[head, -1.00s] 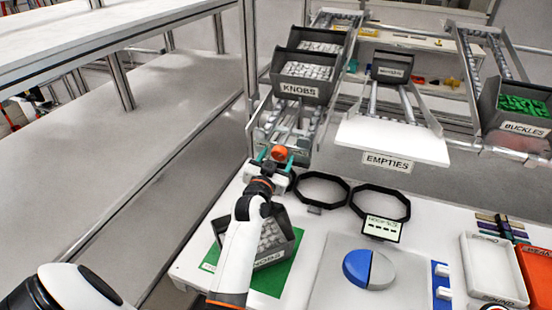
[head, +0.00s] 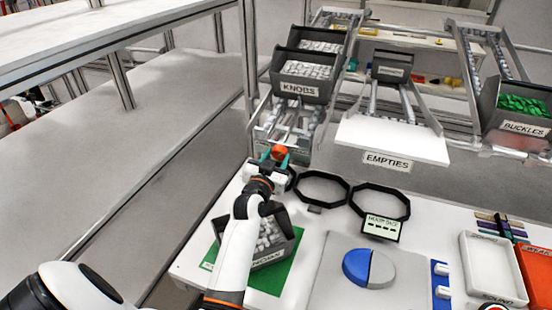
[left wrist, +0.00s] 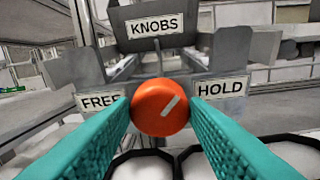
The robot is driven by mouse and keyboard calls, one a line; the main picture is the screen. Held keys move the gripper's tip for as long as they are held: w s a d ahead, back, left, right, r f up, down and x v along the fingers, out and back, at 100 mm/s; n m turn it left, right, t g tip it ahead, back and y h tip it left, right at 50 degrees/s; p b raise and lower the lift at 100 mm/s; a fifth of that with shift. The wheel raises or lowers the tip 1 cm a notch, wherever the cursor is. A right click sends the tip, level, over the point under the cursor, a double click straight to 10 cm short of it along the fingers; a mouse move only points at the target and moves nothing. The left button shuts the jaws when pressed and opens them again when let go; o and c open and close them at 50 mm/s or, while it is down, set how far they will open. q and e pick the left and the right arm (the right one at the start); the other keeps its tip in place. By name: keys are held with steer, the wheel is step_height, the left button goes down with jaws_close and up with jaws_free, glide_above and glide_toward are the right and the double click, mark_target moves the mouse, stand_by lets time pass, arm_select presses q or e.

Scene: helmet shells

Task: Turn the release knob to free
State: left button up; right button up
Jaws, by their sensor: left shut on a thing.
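The release knob is an orange disc (left wrist: 160,107) with a white pointer line. It sits between a FREE label (left wrist: 101,99) on the left and a HOLD label (left wrist: 221,88) on the right. The pointer slants up and right, towards HOLD. The teal fingers of my left gripper (left wrist: 162,118) are shut on the knob, one on each side. In the head view the orange knob (head: 279,152) shows at the foot of the knobs rack, with my left gripper (head: 277,160) at it. My right gripper is not in view.
A KNOBS bin (head: 300,88) stands on the rack above. A dark bin (head: 268,262) of light parts sits on a green mat below my left arm. Two black octagonal rings (head: 322,205) and a blue-grey dome (head: 368,269) are on the white table to the right.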

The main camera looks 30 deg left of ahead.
arm_select(q)
steer(key=shift+a+n+h+p, duration=0.1)
steer(key=shift+n+h+p, duration=0.35)
steer(key=shift+n, duration=1.05)
steer(key=shift+a+f+n+t+h+b, duration=0.15)
steer(key=shift+n+h+b, duration=0.2)
steer(key=shift+n, duration=0.4)
steer(key=shift+r+n+t+h+b, duration=0.15)
steer(key=shift+n+h, duration=0.25)
steer(key=shift+n, duration=0.35)
steer(key=shift+a+f+n+t+h+b, duration=0.1)
steer(key=shift+f+n+t+h+b, duration=0.1)
steer(key=shift+n+b, duration=0.5)
steer(key=shift+f+n+t+h+b, duration=0.1)
steer(key=shift+n+t+h+b, duration=0.15)
steer(key=shift+n, duration=0.75)
steer(key=shift+n+t+h+b, duration=0.35)
steer(key=shift+n+b, duration=1.1)
steer(key=shift+n, duration=0.95)
steer(key=o, duration=1)
steer(key=shift+c, duration=0.2)
